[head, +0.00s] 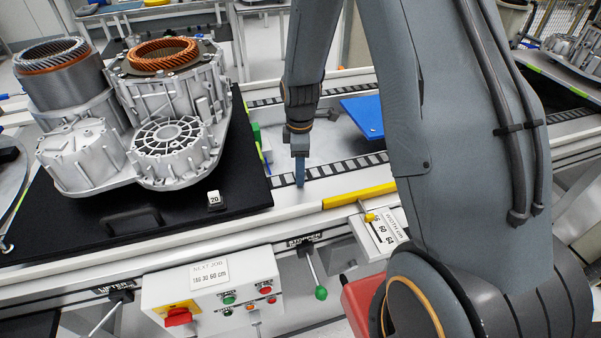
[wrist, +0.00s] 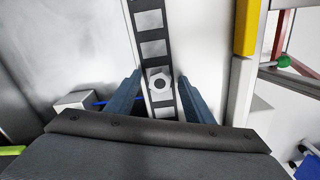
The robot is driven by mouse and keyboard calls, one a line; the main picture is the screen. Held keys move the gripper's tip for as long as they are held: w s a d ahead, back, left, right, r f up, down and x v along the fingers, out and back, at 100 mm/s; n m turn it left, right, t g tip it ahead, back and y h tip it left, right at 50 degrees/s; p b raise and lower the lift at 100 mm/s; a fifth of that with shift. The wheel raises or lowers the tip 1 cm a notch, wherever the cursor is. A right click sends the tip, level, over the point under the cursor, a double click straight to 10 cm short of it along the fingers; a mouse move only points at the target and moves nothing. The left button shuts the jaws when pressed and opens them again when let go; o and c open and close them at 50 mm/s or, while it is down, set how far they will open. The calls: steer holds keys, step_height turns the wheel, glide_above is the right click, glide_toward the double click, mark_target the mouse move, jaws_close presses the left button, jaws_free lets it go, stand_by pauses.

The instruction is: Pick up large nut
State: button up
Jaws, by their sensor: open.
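The large nut (wrist: 160,84) is a light grey hexagonal ring with a dark hole. In the wrist view it lies on the dark and light conveyor strip (wrist: 153,38), between my fingertips. My gripper (wrist: 159,76) is open, with one blue-grey finger on each side of the nut and a visible gap to each. In the head view my gripper (head: 300,184) points down at the conveyor strip beside the black plate, and I cannot make out the nut there. I cannot tell the exact height of the fingertips above the strip.
Metal stator housings (head: 165,100) with copper windings stand on a black plate (head: 235,185) at the left. A white block marked 20 (head: 213,198) sits on that plate. A yellow bar (head: 358,196) runs along the front rail. A blue panel (head: 362,112) lies behind my gripper.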

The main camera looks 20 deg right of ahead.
steer(key=c, duration=1.2)
